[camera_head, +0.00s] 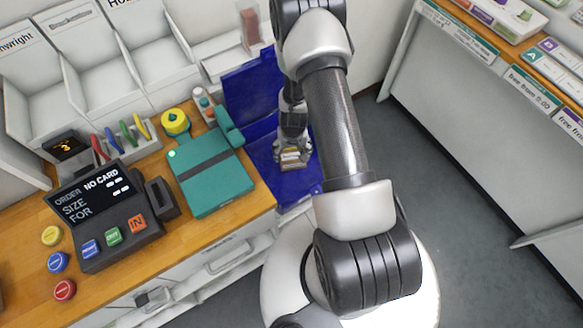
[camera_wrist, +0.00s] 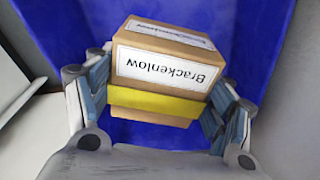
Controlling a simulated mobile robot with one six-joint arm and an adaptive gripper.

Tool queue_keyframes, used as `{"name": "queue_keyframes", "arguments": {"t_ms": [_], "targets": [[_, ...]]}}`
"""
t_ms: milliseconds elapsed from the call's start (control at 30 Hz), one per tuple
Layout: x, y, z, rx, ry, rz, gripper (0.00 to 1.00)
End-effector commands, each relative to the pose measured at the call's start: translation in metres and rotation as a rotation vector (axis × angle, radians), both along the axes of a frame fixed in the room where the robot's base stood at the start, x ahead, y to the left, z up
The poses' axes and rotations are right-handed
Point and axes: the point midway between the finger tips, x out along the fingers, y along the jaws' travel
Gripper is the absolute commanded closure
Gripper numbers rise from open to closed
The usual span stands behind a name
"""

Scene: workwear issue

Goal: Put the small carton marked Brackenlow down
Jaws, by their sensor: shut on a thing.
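The small brown carton marked Brackenlow (camera_wrist: 165,68) has white labels and a yellow band. Its printing appears upside down in the wrist view. My gripper (camera_wrist: 160,100) is shut on it, with one finger on each side. In the head view, my gripper (camera_head: 293,150) points down and the carton (camera_head: 293,161) shows small and partly hidden beneath it. Both are over or inside a blue bin (camera_head: 248,92) at the counter's right end. Blue surfaces surround the carton in the wrist view. I cannot tell whether the carton touches the bin's bottom.
A teal box (camera_head: 211,176) with a dark band lies on the wooden counter (camera_head: 120,262) left of the bin. An order terminal (camera_head: 108,217) and coloured buttons are farther left. Labelled white compartments (camera_head: 105,75) stand behind. Grey floor (camera_head: 450,190) is open at right.

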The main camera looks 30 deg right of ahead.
Motion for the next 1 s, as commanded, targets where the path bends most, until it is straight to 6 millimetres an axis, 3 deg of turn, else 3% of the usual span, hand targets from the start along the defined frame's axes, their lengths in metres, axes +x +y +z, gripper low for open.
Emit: {"name": "queue_keyframes", "arguments": {"t_ms": [33, 100, 367, 600, 1000], "targets": [[0.0, 0.0, -0.016, 0.0, -0.001, 0.0, 0.6], [0.0, 0.0, -0.025, 0.0, -0.001, 0.0, 0.6], [0.001, 0.0, -0.042, 0.0, -0.001, 0.0, 0.6], [0.0, 0.0, -0.077, 0.0, 0.001, -0.001, 0.6], [0.0, 0.0, -0.083, 0.0, -0.001, 0.0, 0.6]]}}
